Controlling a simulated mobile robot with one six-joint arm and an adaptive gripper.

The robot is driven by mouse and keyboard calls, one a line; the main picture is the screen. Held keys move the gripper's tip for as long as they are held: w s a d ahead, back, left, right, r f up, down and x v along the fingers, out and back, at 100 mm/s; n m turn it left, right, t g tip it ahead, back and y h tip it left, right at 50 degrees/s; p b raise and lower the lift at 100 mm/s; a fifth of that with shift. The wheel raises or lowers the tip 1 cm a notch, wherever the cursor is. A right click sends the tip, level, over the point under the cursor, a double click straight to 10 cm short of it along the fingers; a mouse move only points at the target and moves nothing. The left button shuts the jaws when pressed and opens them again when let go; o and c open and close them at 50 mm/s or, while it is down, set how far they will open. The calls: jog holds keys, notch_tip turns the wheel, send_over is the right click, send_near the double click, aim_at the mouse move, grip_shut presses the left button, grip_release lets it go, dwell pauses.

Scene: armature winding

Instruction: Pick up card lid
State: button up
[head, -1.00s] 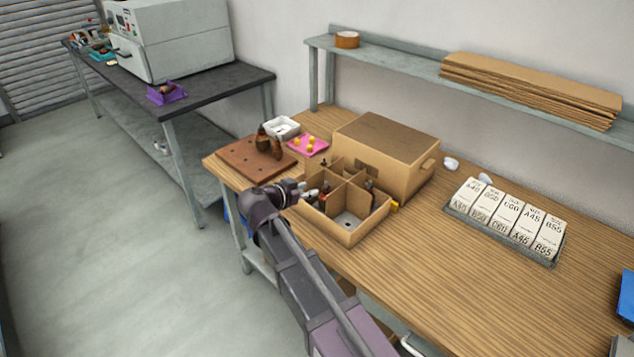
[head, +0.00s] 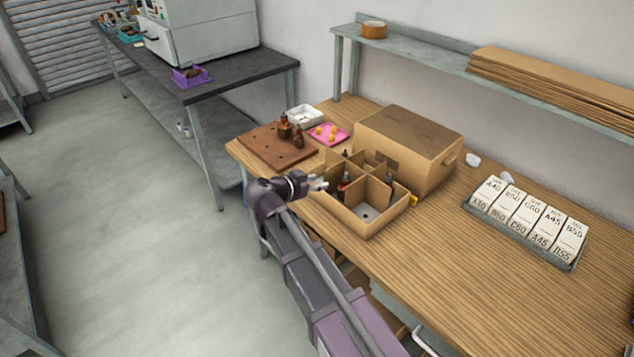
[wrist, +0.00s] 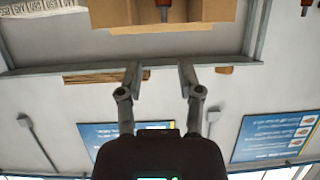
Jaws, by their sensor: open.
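A large brown cardboard box shape (head: 428,155) stands on the bench with its closed top up and a small tab on its right side. It looks like the card lid, though I cannot be sure. An open divided carton (head: 385,228) stands just in front of it, with armatures in some compartments. My gripper (head: 318,183) is open and empty at the carton's left corner, apart from the box shape. In the wrist view my gripper (wrist: 160,72) shows spread fingers with nothing between them. Cardboard with an armature (wrist: 163,4) shows beyond them at the top edge.
A brown holed board (head: 268,150) with armatures, a pink tray (head: 342,137) and a white tray (head: 304,115) lie to the left. A rack of white labelled boxes (head: 530,215) stands right. A shelf (head: 435,68) with flat cardboard runs above. The bench front right is clear.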

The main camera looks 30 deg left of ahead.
dwell(0.3)
